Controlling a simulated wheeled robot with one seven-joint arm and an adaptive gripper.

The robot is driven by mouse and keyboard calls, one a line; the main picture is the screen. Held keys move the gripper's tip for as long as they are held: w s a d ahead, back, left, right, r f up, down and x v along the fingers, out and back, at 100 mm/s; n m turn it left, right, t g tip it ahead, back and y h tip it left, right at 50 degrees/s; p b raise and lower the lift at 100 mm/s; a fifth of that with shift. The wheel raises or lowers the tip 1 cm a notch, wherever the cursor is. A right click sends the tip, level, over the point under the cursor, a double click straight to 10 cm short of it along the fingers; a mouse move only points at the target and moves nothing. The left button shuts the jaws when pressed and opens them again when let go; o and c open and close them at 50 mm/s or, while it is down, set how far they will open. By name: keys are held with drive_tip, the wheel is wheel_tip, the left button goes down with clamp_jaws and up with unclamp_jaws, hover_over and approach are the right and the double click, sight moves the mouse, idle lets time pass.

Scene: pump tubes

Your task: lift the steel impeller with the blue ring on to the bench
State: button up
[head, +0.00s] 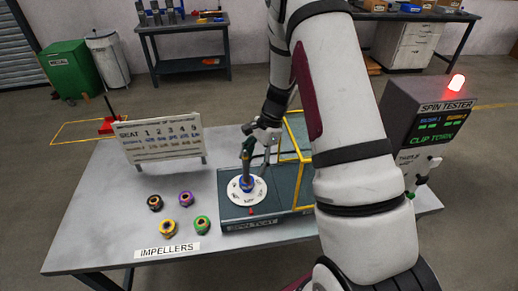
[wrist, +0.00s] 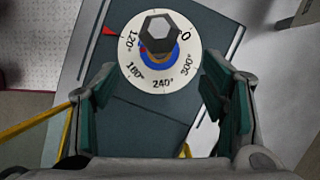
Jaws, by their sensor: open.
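The steel impeller with the blue ring (head: 247,184) sits on the white dial (head: 246,192) of the spin tester's base on the bench. In the wrist view the impeller shows as a grey hexagonal top (wrist: 159,33) with a blue ring around it, inside the numbered dial (wrist: 134,72). My gripper (head: 250,155) is just above the impeller, fingers pointing down at it. In the wrist view my gripper (wrist: 160,80) is open, with green-padded fingers apart on either side and nothing between the pads. The impeller lies toward the top of that view, beyond the fingers.
Several loose impellers with black (head: 155,202), purple (head: 186,199), yellow (head: 168,228) and green (head: 202,225) rings stand on the bench (head: 90,235) at left. A seat chart (head: 160,138) stands behind them. A yellow frame (head: 301,170) and the tester display (head: 430,115) are right.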

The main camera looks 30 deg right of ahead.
sight(248, 174)
drive_tip(key=x, duration=0.6)
drive_tip(key=shift+a+f, duration=0.15)
drive_tip(key=shift+f, duration=0.25)
drive_tip(key=c, duration=1.5)
drive_tip(key=shift+c, duration=0.2)
drive_tip(key=shift+r+p, duration=0.3)
drive_tip(key=shift+r, duration=0.45)
drive_tip(key=shift+r+p, duration=3.25)
drive_tip(key=shift+r, duration=5.35)
